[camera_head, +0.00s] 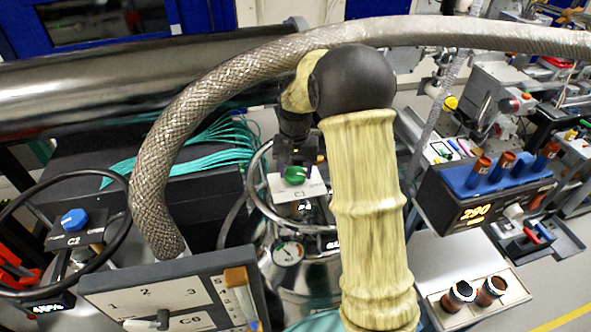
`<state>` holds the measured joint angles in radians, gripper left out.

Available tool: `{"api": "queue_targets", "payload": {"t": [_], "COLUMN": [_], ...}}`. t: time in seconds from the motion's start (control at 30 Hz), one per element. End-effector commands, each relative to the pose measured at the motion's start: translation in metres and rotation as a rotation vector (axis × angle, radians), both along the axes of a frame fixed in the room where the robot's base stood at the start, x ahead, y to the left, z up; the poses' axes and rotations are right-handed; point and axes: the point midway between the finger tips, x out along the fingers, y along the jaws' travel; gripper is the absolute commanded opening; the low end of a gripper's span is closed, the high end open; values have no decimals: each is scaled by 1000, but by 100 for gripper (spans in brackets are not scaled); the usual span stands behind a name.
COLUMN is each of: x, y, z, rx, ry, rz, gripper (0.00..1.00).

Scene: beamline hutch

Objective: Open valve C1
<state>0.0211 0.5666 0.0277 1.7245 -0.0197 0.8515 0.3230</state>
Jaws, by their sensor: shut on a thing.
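Valve C1 has a green knob (295,175) on a white block (309,189), in the middle of the head view. A small C1 label shows just below the knob. My gripper (296,163) comes down from above, partly behind my own pale ribbed arm cover. Its dark fingers are shut on the green knob. The fingertips are small here, and the right side of the valve is partly covered by my arm.
A blue knob marked C2 (74,220) with a black ring stands at left. A numbered panel marked C6 (170,295) is in front. A braided hose (205,95) arches over the valve. A gauge (288,252) sits below it. A box reading 290 (476,212) is at right.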

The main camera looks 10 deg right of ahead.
Motion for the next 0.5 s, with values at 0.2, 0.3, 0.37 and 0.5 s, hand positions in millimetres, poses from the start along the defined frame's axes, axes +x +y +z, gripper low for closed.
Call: {"api": "queue_targets", "payload": {"t": [0.2, 0.3, 0.37, 0.5], "x": [1, 1, 1, 1], "y": [0, 0, 0, 0], "z": [2, 2, 2, 2], "rx": [0, 0, 0, 0], "ry": [-5, -5, -5, -6], "rz": [22, 22, 22, 21], "gripper": [32, 32, 32, 58]}}
